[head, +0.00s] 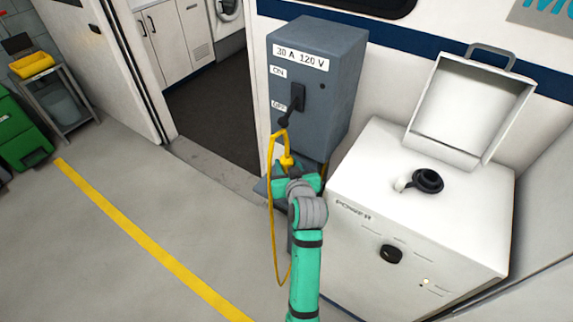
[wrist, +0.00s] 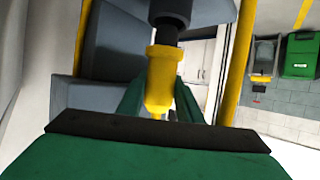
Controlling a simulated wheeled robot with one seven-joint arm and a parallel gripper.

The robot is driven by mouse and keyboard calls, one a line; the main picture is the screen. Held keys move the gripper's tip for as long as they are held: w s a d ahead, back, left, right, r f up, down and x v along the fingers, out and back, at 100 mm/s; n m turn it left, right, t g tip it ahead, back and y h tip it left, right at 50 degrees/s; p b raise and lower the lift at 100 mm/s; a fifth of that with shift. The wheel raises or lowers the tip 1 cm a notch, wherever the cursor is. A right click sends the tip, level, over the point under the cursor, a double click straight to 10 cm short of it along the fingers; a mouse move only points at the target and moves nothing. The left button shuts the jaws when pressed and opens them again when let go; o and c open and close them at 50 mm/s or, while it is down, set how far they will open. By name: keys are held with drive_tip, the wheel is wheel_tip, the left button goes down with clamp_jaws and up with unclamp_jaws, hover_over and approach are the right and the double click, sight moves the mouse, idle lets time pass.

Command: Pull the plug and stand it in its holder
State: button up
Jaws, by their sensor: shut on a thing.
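The yellow plug (head: 287,161) is upright between the green fingers of my gripper (head: 296,183), which is shut on it. In the wrist view my gripper (wrist: 160,105) grips the yellow plug body (wrist: 160,80). That view is upside down, and the plug's dark end (wrist: 170,15) points down at a grey part (wrist: 215,10). I cannot tell whether the end is inside that part or just above it. The yellow cable (head: 272,215) leaves the plug's top, loops over and hangs down. A black round socket (head: 428,181) on the white power unit (head: 360,160) is empty.
A grey switch box (head: 345,75) marked 30 A 120 V stands behind my gripper, its black lever (head: 297,97) angled down toward OFF. The power unit's lid (head: 470,105) is open. The doorway (head: 215,105) is to the left.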

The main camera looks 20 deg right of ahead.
drive_tip(key=shift+f, duration=0.2)
drive_tip(key=shift+f, duration=0.45)
drive_tip(key=shift+f, duration=1.15)
idle(1.2)
drive_tip(key=o, duration=1.3)
drive_tip(key=v, duration=1.1)
